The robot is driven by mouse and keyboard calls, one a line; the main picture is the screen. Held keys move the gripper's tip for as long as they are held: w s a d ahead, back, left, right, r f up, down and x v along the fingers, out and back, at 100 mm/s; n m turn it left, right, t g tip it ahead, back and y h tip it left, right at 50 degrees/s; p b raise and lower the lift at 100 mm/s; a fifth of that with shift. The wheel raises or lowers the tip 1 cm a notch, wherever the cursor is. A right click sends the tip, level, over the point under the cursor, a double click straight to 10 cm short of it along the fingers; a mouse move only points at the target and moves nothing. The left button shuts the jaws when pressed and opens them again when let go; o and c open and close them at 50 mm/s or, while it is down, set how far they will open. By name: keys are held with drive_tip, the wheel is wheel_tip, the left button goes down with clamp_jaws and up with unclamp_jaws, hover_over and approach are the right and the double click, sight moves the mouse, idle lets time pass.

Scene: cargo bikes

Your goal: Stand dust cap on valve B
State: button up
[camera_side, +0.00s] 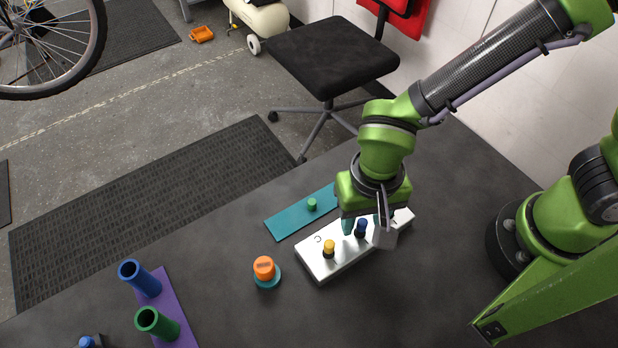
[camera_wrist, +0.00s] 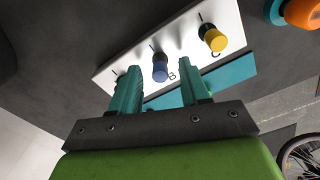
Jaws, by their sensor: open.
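A white valve block (camera_side: 327,264) lies on the dark table; it also shows in the wrist view (camera_wrist: 185,45). A blue cap-like piece (camera_side: 361,229) stands upright on it beside the letter B in the wrist view (camera_wrist: 160,68). A yellow cap-like piece (camera_side: 329,247) with a dark base stands by the letter C, also in the wrist view (camera_wrist: 214,40). My gripper (camera_wrist: 158,68) is open, its teal fingers on either side of the blue piece with visible gaps in the wrist view. I cannot tell which piece is the dust cap. The block's A end is partly hidden by my gripper.
A teal strip (camera_side: 287,222) with a small green cylinder (camera_side: 312,204) lies behind the block. An orange knob-like piece (camera_side: 263,266) sits left of it.

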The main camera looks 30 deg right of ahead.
wheel_tip(320, 180, up, 16)
drive_tip(key=w+d+r+t+y, duration=0.1)
drive_tip(key=d+t, duration=0.2)
drive_tip(key=d, duration=0.8)
drive_tip(key=w+d+r+t+y, duration=0.1)
drive_tip(key=d+t, duration=0.3)
drive_tip(key=d, duration=0.6)
drive_tip(key=shift+w+d+r+n, duration=0.3)
drive_tip(key=shift+w+d+r, duration=0.1)
drive_tip(key=shift+w+r, duration=0.35)
